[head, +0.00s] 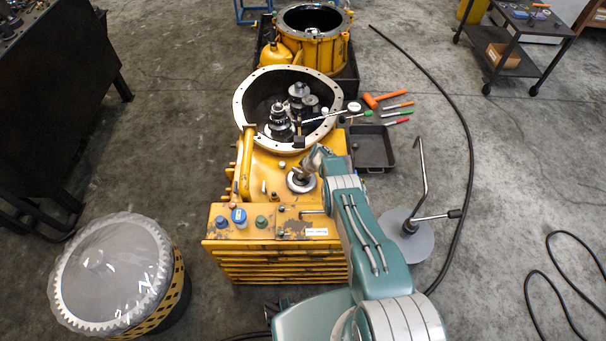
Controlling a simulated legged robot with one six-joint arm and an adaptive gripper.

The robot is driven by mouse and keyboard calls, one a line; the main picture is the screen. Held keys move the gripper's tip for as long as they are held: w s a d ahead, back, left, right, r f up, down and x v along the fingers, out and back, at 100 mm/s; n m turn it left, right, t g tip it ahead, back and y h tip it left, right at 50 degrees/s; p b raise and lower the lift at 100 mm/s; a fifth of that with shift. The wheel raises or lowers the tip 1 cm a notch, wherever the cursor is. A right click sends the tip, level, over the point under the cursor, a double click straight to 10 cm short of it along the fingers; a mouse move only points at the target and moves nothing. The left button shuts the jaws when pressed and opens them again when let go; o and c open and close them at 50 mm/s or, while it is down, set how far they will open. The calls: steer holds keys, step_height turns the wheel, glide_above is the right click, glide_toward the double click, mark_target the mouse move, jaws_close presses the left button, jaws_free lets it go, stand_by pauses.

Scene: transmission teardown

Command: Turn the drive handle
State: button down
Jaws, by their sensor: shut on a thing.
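The yellow transmission housing (262,170) stands in the middle of the head view, with its round bell opening facing up at the far end. A round metal flange (299,186) sits on its top face. My gripper (300,174) reaches down over this flange from the right and is shut on a small part there, which seems to be the drive handle. The gripper and wrist hide most of that part, and its angle cannot be told. Dark gears and shafts (281,124) stand inside the bell opening.
A black tray (372,150) and coloured hand tools (385,101) lie right of the housing. A grey disc stand (411,240) with a bent rod is nearby. A black cable (462,130) crosses the floor at right.

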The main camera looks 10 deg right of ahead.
steer(key=shift+s+f, duration=0.1)
stand_by(0.3)
steer(key=c, duration=0.6)
jaws_free()
steer(key=shift+d+r, duration=0.2)
steer(key=shift+r, duration=0.45)
steer(key=v, duration=1)
steer(key=shift+s+r, duration=0.2)
steer(key=shift+s, duration=0.05)
steer(key=shift+d, duration=0.1)
